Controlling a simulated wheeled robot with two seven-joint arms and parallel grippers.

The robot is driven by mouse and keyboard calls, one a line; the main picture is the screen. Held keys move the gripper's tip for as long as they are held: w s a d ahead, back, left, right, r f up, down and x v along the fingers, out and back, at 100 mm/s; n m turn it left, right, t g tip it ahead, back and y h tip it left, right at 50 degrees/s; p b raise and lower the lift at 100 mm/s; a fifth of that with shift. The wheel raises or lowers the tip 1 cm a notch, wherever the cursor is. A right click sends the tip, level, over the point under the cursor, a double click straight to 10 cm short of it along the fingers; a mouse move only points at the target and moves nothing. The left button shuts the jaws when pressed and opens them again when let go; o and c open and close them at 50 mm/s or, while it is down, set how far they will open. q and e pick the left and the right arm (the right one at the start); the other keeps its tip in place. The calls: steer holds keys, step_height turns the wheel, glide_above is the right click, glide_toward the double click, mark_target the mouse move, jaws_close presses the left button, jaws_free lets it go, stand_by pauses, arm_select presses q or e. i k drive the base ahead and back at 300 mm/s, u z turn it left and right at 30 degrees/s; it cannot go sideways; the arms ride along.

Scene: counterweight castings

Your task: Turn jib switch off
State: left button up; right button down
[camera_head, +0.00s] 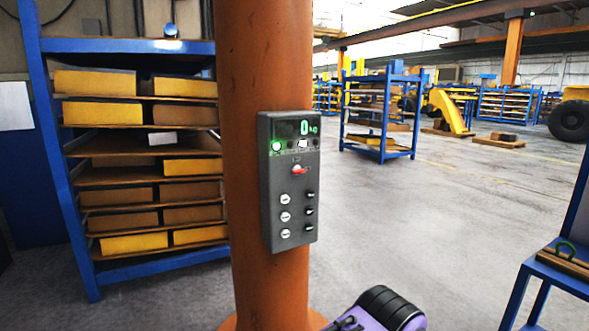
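A grey control box (288,215) is fixed to an orange column in the middle of the head view. Its display (297,127) reads a green 0 kg, and a green lamp (277,146) is lit below it on the left. A small switch with a red and white knob (298,169) sits under the lamps. Rows of white round knobs (285,216) and black knobs fill the lower half. Which of these is the jib switch cannot be read from the labels. No gripper fingers show. A purple and black part at the bottom looks like part of my arm, well below the box.
The orange column (262,60) stands close in front. A blue rack (75,230) with yellow and brown castings is behind it on the left. A blue stand (560,272) is at the right edge. Open floor (450,230) lies right of the column.

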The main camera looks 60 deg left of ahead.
mark_target(296, 171)
steer(key=u, duration=0.75)
steer(key=i, duration=0.85)
steer(key=u, duration=0.95)
